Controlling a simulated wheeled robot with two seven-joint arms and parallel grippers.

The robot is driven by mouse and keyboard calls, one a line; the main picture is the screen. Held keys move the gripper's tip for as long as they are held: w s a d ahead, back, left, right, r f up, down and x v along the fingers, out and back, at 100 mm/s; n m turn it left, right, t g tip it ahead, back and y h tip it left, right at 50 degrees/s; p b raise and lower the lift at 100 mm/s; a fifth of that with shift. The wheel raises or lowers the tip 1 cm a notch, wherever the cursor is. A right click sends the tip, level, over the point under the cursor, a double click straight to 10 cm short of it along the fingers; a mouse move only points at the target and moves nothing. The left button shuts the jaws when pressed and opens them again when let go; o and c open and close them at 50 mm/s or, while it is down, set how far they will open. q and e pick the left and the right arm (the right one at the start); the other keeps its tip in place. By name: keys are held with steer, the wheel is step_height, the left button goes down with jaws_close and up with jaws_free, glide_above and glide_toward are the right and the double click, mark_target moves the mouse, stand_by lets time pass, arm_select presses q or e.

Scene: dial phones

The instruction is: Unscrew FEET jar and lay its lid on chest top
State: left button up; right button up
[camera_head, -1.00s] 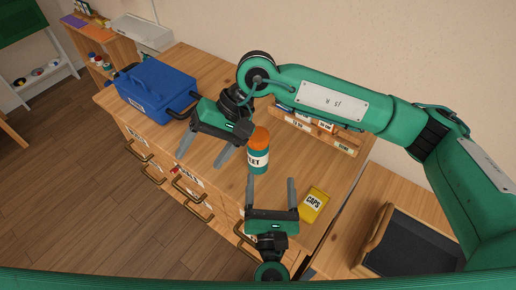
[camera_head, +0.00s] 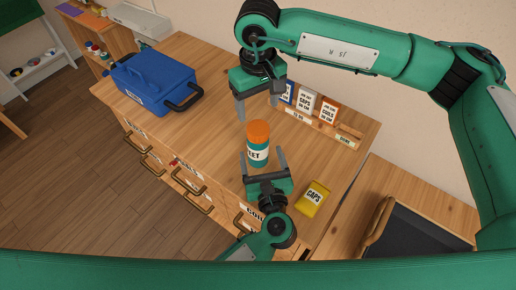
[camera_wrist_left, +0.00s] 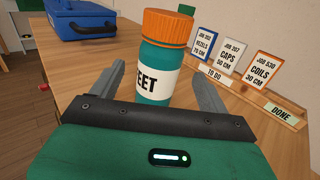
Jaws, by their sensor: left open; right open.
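The FEET jar (camera_head: 257,153) stands upright on the wooden chest top (camera_head: 200,125). It is teal with a white label, and its orange lid (camera_head: 259,132) is on it. My left gripper (camera_head: 265,155) is open at the near side of the jar, with its fingers pointing at the jar's lower body. In the left wrist view the jar (camera_wrist_left: 155,88) stands between and beyond the open fingers, apart from them. My right gripper (camera_head: 256,108) is open and empty, pointing down behind and above the jar.
A blue toolbox (camera_head: 155,82) stands at the chest's left end. A yellow CAPS box (camera_head: 313,198) lies to the right. A card rack (camera_head: 320,125) with job cards stands along the back. Bare chest top lies between the toolbox and the jar.

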mark_target(260, 151)
arm_select(q)
steer(key=shift+w+a, duration=0.25)
steer(key=shift+w, duration=0.95)
steer(key=shift+w+a, duration=0.2)
steer(key=shift+w, duration=0.95)
